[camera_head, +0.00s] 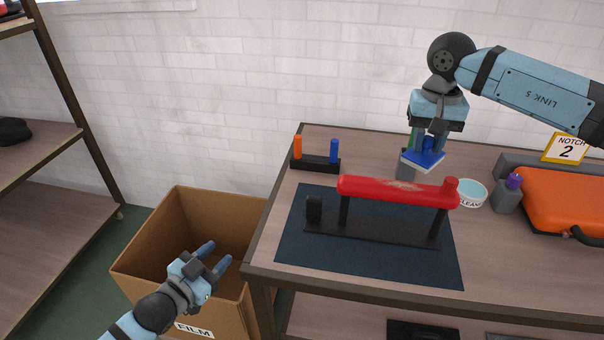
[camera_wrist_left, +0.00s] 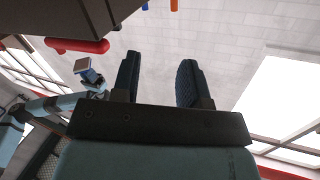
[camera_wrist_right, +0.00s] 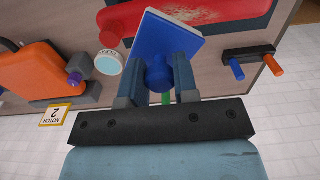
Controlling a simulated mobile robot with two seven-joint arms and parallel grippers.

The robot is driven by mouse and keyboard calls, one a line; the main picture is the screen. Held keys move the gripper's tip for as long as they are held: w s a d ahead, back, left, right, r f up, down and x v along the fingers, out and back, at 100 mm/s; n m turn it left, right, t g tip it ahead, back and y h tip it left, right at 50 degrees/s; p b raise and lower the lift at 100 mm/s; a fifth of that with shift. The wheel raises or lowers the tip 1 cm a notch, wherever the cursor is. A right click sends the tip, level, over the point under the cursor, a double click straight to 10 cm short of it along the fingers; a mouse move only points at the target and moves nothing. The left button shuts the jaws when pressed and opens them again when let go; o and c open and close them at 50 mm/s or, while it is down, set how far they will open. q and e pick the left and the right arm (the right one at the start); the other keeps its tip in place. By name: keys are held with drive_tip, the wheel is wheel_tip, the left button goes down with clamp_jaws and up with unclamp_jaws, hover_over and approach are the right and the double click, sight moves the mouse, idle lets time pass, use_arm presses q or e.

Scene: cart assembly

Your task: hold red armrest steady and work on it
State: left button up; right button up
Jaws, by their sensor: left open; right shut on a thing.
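The red armrest (camera_head: 385,189) lies across a black stand on a dark blue mat (camera_head: 360,262). Its top carries a pale scuffed patch, which also shows in the right wrist view (camera_wrist_right: 192,14). My right gripper (camera_head: 428,148) is shut on the handle of a blue block with a pale face (camera_head: 422,160), held just behind and above the armrest; the block also shows in the right wrist view (camera_wrist_right: 165,45). I cannot tell that it touches the armrest. My left gripper (camera_head: 217,258) is open and empty over the cardboard box, left of the table.
A cardboard box labelled FILM (camera_head: 245,315) stands on the floor left of the table. A holder with orange and blue pegs (camera_head: 316,163), a round CLEAN dish (camera_head: 470,193), a grey block with a purple knob (camera_head: 508,196) and an orange case (camera_head: 565,203) surround the mat.

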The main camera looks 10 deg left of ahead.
sight(311, 197)
use_arm(q)
drive_tip(key=w+d+r+m+g, duration=0.1)
drive_tip(key=w+d, duration=0.1)
drive_tip(key=w, duration=0.2)
drive_tip(key=w+d+r+m+g, duration=0.1)
drive_tip(key=w+d, duration=0.2)
drive_tip(key=w, duration=0.1)
drive_tip(key=w+d+r+m+g+h, duration=0.1)
drive_tip(key=w+d+r, duration=0.1)
drive_tip(key=w, duration=0.2)
drive_tip(key=shift+d+g, duration=0.3)
drive_tip(key=shift+d, duration=0.05)
drive_tip(key=w+d+r+m+g+y, duration=0.3)
drive_tip(key=w+d+r+m+g, duration=0.4)
drive_tip(key=g, duration=0.5)
drive_tip(key=shift+m+g, duration=0.3)
drive_tip(key=shift+m, duration=0.2)
drive_tip(key=shift+s+d+x, duration=0.15)
drive_tip(key=shift+s+x, duration=0.05)
drive_tip(key=shift+x, duration=1.1)
drive_tip(key=shift+s+d+x, duration=0.2)
drive_tip(key=shift+x, duration=1.05)
drive_tip(key=shift+s+d+x, duration=0.15)
drive_tip(key=shift+s+x, duration=0.05)
drive_tip(key=shift+x, duration=1.1)
drive_tip(key=shift+r, duration=0.2)
clamp_jaws()
